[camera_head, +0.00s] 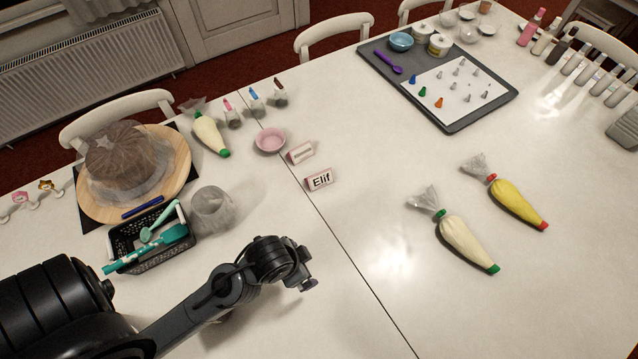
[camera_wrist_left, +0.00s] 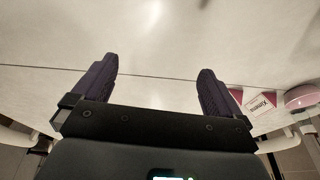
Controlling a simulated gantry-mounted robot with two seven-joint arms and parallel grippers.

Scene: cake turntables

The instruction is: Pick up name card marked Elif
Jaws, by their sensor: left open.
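The name card marked Elif (camera_head: 319,180) stands on the white table near the seam, a small white tent card with black letters and pinkish sides. A second name card (camera_head: 300,152) stands just behind it; its lettering is too small to read there. In the left wrist view one card (camera_wrist_left: 262,104) shows a longer name, and a pink edge beside the right finger may be the Elif card, partly hidden. My left gripper (camera_head: 307,283) is in front of the Elif card, apart from it. In the left wrist view its fingers (camera_wrist_left: 155,90) are wide open and empty. My right gripper is not in view.
A pink bowl (camera_head: 270,140) stands behind the cards. Piping bags (camera_head: 466,242) (camera_head: 517,204) lie to the right. The table between gripper and Elif card is clear.

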